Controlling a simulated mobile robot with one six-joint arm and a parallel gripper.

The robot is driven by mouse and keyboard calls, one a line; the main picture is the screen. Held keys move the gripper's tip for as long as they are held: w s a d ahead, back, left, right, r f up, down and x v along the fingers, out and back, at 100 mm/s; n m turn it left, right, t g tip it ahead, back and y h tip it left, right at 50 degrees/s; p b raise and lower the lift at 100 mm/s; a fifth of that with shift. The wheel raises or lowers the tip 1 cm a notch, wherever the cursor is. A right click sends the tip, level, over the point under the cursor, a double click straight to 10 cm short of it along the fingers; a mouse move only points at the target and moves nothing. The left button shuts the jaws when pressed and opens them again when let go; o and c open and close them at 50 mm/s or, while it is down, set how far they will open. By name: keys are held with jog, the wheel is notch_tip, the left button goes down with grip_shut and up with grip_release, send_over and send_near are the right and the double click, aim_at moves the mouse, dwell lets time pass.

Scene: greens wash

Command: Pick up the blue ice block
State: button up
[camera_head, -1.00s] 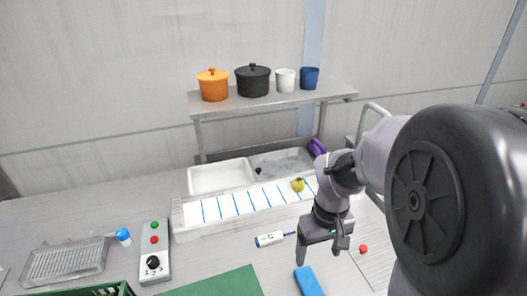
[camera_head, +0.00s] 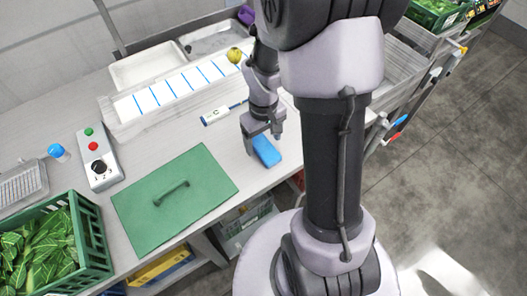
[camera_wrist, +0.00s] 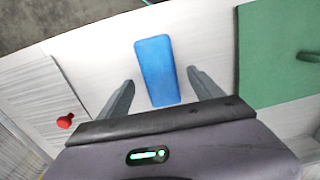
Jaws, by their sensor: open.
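The blue ice block (camera_head: 266,151) lies flat on the pale counter near its front edge, right of the green board. In the wrist view the blue ice block (camera_wrist: 156,70) lies lengthwise ahead of my gripper, its near end between the two fingers. My gripper (camera_head: 263,138) is open just over the block's far end in the head view. In the wrist view my gripper (camera_wrist: 161,88) has a finger on each side of the block, with gaps between. I cannot tell how high the fingertips are above the counter.
A green board (camera_head: 174,200) with a handle lies left of the block. A white and blue thermometer-like stick (camera_head: 216,115) lies behind it. A red knob (camera_wrist: 66,121) shows at left in the wrist view. A green crate of greens (camera_head: 52,247) stands at front left.

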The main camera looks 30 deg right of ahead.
notch_tip(320, 180, down, 2)
jog(key=shift+f, duration=0.25)
jog(key=shift+r, duration=0.15)
jog(key=shift+c, duration=0.9)
jog(key=c, duration=1.4)
jog(key=shift+r, duration=0.1)
